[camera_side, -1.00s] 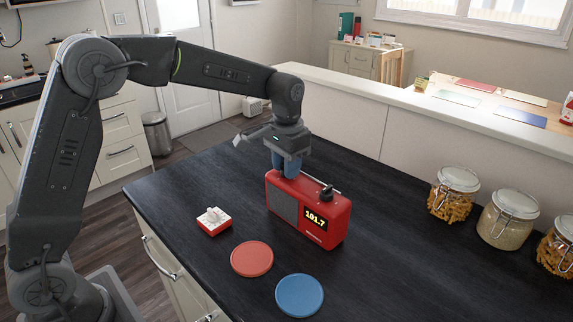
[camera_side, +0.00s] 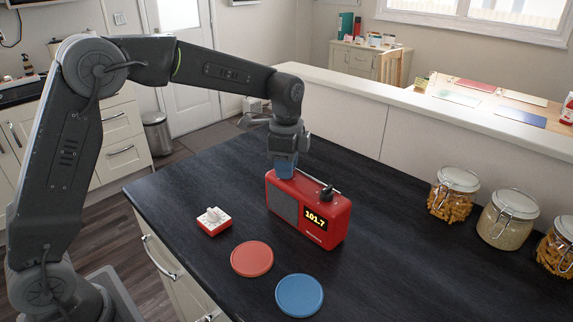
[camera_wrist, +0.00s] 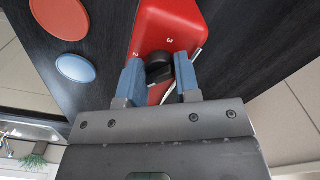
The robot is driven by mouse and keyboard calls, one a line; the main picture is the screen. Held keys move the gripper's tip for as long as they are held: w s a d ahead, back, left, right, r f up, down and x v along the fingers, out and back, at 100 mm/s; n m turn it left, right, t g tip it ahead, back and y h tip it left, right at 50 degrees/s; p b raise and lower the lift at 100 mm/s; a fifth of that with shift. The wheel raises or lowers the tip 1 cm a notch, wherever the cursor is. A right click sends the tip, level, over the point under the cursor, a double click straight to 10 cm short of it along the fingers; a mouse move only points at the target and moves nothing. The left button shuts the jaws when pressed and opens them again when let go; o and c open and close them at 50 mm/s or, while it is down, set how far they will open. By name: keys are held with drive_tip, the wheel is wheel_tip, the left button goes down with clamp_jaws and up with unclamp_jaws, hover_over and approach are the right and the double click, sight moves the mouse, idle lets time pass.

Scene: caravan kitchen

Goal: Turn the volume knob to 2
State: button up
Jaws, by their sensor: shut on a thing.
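The red radio (camera_side: 325,228) stands on the dark counter, its display reading 101.7. My gripper (camera_side: 285,171) points down at the left end of its top. In the wrist view, its blue fingers are around a black knob (camera_wrist: 158,72) and closed on it. The digits 2 and 3 show on the red top beside this knob, with 2 near the left fingertip. Which way the knob points is not clear. In the side view my fingers hide this knob. Another black knob (camera_side: 326,192) on the radio's top right is free.
A small red-and-white timer (camera_side: 213,222) with a dial sits left of the radio. A red disc (camera_side: 252,259) and a blue disc (camera_side: 299,295) lie in front. Several glass jars (camera_side: 453,195) stand at the right. The counter behind the radio is clear.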

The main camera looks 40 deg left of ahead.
drive_tip(key=m, duration=0.5)
drive_tip(key=shift+m, duration=0.3)
drive_tip(key=m, duration=0.4)
drive_tip(key=shift+r+m, duration=0.1)
drive_tip(key=shift+m, duration=0.2)
drive_tip(key=o, duration=0.9)
wheel_tip(320, 180, up, 14)
drive_tip(key=shift+f, duration=0.15)
idle(0.5)
